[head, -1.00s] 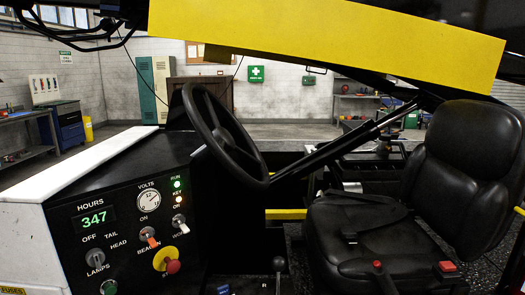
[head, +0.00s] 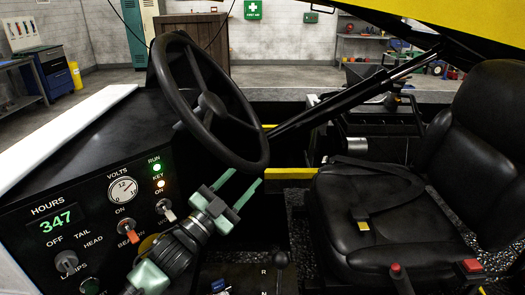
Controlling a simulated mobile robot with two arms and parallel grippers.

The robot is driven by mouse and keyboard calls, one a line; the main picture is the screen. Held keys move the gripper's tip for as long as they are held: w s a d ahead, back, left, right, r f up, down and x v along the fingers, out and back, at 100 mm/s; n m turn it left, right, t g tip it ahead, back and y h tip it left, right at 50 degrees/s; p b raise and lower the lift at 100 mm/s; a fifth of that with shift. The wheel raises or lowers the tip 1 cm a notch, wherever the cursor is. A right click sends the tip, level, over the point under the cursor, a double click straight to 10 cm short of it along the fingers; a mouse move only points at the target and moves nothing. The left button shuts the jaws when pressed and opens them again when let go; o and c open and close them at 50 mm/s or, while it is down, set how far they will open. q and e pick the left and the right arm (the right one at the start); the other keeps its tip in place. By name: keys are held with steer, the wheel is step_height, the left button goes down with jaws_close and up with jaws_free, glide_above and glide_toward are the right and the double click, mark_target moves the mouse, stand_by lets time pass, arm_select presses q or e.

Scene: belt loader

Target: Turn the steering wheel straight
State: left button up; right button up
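The black steering wheel (head: 161,72) stands tilted on the console at the centre left of the head view. Spokes run from its hub (head: 211,104) towards the upper rim, the lower left and the lower right. My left gripper (head: 244,177) reaches up from the bottom left, with its two pale green fingers apart and nothing visible between them. The fingertips are just below the lower rim of the wheel; I cannot tell whether they touch it. My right gripper is not in view.
The black dashboard panel (head: 95,205) with switches and a gauge lies left of my gripper. A gear lever (head: 281,259) stands below right. The black seat (head: 350,205) is at the right. A diagonal black bar (head: 350,95) runs behind the wheel.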

mark_target(263, 159)
arm_select(q)
steer(key=x, duration=0.2)
steer(key=p+x, duration=0.1)
steer(key=x, duration=0.1)
steer(key=p+x, duration=0.1)
steer(key=x, duration=0.1)
steer(key=shift+d+r, duration=0.5)
steer(key=shift+d, duration=0.05)
jaws_close()
stand_by(0.9)
